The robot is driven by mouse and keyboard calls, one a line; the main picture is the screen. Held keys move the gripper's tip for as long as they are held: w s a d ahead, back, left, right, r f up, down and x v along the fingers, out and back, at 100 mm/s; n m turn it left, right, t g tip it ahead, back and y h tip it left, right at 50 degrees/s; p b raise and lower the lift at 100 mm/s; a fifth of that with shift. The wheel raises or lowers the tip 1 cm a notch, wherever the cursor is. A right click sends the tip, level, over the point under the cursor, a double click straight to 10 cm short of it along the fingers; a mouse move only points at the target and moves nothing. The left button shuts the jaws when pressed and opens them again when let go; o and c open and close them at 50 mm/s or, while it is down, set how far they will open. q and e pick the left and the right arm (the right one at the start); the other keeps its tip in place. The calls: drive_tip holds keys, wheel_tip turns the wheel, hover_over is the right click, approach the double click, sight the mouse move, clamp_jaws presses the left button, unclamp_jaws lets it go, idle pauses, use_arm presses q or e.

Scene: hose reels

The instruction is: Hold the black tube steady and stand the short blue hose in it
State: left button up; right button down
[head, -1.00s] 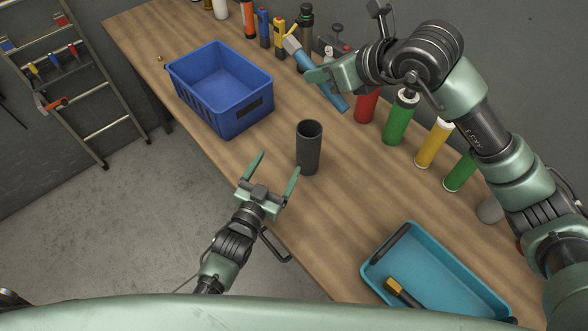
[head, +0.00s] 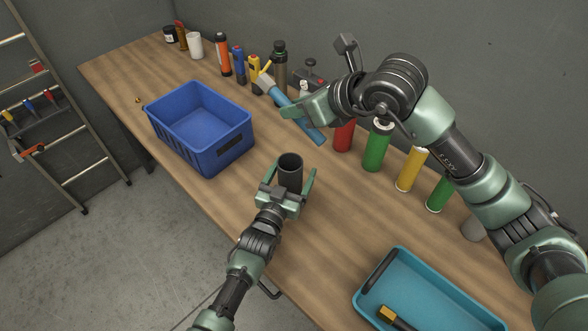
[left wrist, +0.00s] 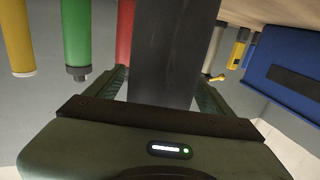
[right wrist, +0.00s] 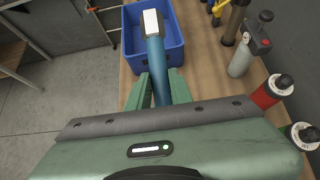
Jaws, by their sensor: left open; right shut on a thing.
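The black tube (head: 290,168) stands upright on the wooden workbench. It also fills the middle of the left wrist view (left wrist: 165,50). My left gripper (head: 291,176) is open, with one finger on each side of the tube. I cannot tell whether the fingers touch it. The short blue hose (head: 307,126) is tilted above the bench, and my right gripper (head: 290,106) is shut on it. In the right wrist view the hose (right wrist: 157,65) runs out between the fingers and ends in a white tip.
A blue crate (head: 205,153) stands left of the tube. A teal tray (head: 440,285) with a black and yellow tool is at the front right. Several coloured bottles, among them a green one (head: 377,148), line the back. Bare bench lies right of the tube.

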use_arm(q)
drive_tip(key=shift+w+d, duration=0.15)
drive_tip(key=shift+w, duration=0.25)
drive_tip(key=shift+c, duration=0.3)
drive_tip(key=c, duration=1.6)
drive_tip(key=shift+o, duration=0.2)
use_arm(e)
wheel_tip(320, 180, down, 13)
drive_tip(key=c, duration=1.2)
unclamp_jaws()
use_arm(q)
drive_tip(key=shift+s, duration=0.1)
use_arm(e)
drive_tip(key=v, duration=1.2)
